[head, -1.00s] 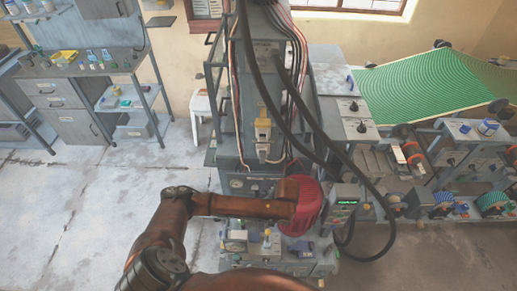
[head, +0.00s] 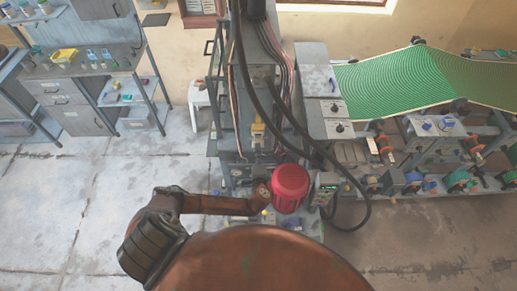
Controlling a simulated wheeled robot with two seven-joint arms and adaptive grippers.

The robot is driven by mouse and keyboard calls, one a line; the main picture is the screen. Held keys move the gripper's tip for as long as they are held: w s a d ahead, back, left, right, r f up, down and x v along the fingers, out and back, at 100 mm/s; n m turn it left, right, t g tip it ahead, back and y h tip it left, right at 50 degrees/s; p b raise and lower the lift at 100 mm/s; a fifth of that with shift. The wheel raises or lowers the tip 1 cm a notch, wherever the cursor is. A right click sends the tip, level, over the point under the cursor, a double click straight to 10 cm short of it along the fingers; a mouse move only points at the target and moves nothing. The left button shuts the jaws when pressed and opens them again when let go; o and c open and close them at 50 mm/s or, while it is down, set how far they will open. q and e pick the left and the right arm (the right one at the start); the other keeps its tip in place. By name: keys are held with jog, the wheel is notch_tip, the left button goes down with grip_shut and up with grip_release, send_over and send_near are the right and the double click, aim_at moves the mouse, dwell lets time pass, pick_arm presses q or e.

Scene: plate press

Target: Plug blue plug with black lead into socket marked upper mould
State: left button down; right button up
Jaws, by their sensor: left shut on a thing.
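My left arm reaches in from the bottom left, and its far end with the left gripper (head: 262,194) is beside the red motor, low on the press. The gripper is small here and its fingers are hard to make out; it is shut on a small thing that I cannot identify. The blue plug and its end of the black lead cannot be told apart here. Thick black cables (head: 338,172) hang down the press and loop to its right. The socket marked upper mould is not readable. My right gripper is not in view.
The red motor (head: 291,187) and a small control box with a green display (head: 324,188) stand close to the arm's end. A green belt (head: 405,82) and rollers fill the right. A workbench (head: 85,62) stands far left. Floor on the left is clear.

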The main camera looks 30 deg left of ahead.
pick_arm(q)
jog(key=shift+d+r, duration=0.1)
jog(key=shift+r, duration=0.15)
jog(key=shift+b+x, duration=0.55)
jog(key=shift+x, duration=0.45)
jog(key=shift+b+x, duration=0.8)
jog(key=shift+x, duration=0.65)
jog(key=shift+w, duration=0.25)
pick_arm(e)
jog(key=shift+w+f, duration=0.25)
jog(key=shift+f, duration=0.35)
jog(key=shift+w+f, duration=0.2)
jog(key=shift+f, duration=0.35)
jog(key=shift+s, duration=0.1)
pick_arm(q)
jog(key=shift+f, duration=0.1)
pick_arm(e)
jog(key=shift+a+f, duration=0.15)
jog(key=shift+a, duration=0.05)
